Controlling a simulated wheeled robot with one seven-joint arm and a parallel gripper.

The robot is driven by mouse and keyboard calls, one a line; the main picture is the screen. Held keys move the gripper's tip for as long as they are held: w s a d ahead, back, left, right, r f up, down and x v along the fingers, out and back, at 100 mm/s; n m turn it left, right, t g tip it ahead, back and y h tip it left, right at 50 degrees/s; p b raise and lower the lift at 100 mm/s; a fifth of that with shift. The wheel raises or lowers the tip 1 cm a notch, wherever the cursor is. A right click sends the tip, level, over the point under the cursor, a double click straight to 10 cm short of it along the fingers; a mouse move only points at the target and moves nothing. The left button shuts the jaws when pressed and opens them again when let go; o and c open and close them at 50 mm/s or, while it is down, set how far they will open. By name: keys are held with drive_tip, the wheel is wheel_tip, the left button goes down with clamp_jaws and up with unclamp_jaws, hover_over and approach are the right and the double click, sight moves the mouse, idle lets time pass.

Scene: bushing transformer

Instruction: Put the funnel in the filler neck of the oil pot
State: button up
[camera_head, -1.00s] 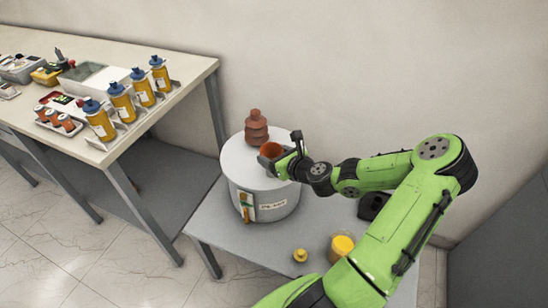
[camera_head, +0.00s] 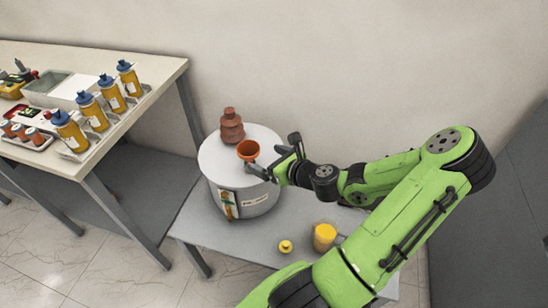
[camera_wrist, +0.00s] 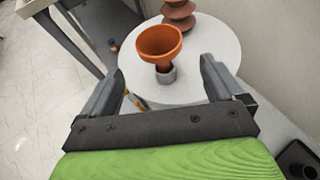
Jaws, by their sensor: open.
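The orange funnel (camera_head: 248,149) stands upright on top of the round grey-white oil pot (camera_head: 222,160). In the wrist view the funnel (camera_wrist: 160,42) has its stem in the short grey filler neck (camera_wrist: 166,75) on the pot lid (camera_wrist: 205,60). My gripper (camera_head: 270,160) is open and empty, beside the funnel on its right in the head view. In the wrist view my two fingers (camera_wrist: 163,80) are spread apart on either side, nearer the camera than the funnel, not touching it. How deep the stem sits is not clear.
A ribbed brown bushing (camera_head: 231,127) stands on the pot lid behind the funnel. A yellow cup (camera_head: 324,237) and a small yellow cap (camera_head: 286,247) are on the grey table (camera_head: 225,245). Yellow bottles with blue caps (camera_head: 112,95) stand on the bench at left.

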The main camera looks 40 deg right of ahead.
drive_tip(key=s+a+n+g+y+p, duration=0.4)
drive_tip(key=a+n+g, duration=0.65)
drive_tip(key=n, duration=0.75)
drive_tip(key=s+a+r+n+h, duration=0.1)
drive_tip(key=s+a+r+n, duration=0.2)
drive_tip(key=r+n, duration=0.3)
drive_tip(key=s+a+r+n+t+h, duration=0.1)
drive_tip(key=s+a+r+n, duration=0.3)
drive_tip(key=s+r+n, duration=0.1)
drive_tip(key=s+a+r+n+t+h+b, duration=0.1)
drive_tip(key=s+a+r+n+h, duration=0.1)
drive_tip(key=s+a+r+n, duration=0.2)
wheel_tip(320, 180, up, 4)
drive_tip(key=n, duration=0.3)
drive_tip(key=shift+s, duration=0.25)
